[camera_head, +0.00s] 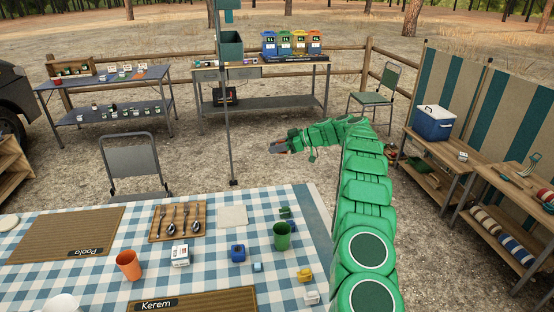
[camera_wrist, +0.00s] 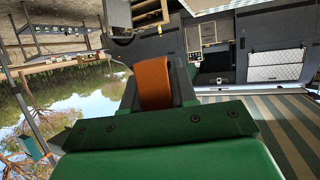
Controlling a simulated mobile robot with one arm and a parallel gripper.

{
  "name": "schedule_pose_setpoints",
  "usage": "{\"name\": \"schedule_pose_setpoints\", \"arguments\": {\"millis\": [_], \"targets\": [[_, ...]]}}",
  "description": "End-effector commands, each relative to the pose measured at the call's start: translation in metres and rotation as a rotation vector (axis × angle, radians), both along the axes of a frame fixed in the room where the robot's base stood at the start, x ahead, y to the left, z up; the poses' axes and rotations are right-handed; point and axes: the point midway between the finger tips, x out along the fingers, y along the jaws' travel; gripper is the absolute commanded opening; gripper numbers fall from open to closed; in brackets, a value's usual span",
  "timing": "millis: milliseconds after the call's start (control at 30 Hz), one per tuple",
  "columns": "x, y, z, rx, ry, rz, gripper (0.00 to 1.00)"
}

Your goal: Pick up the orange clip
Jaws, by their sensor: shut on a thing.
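In the wrist view the orange clip (camera_wrist: 153,82) sits between the two dark fingers of my gripper (camera_wrist: 155,88). It shows as a smooth orange band, and the fingers are shut on it. In the head view my gripper (camera_head: 278,147) is stretched out to the left at the end of my green arm, in the air beyond the checked table. The clip is too small to make out clearly there.
A thin pole (camera_head: 226,130) stands left of my gripper. A folding chair (camera_head: 134,162) is behind the table. Shelves with a cooler (camera_head: 433,124) stand right.

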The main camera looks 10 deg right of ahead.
Motion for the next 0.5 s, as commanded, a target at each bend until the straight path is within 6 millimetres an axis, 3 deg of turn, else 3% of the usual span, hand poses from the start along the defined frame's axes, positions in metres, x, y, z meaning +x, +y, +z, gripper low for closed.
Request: {"name": "schedule_pose_setpoints", "arguments": {"millis": [200, 500], "targets": [[0.000, 0.000, 0.016, 0.000, -0.001, 0.000, 0.00], [0.000, 0.000, 0.018, 0.000, -0.001, -0.001, 0.00]]}}
